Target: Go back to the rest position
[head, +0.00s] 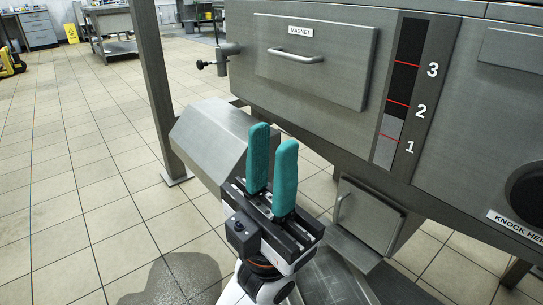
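My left gripper (272,142) is raised in the lower middle of the head view, with its two teal fingers pointing up. The fingers stand apart with a clear gap and nothing between them. It is in front of the grey steel machine (330,120) and appears clear of it. A sloped metal chute (205,140) shows behind and to the left of the fingers. My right gripper is not in view.
A steel post (155,90) stands at left. Open tiled floor (70,180) lies left, with a wet patch (165,285).

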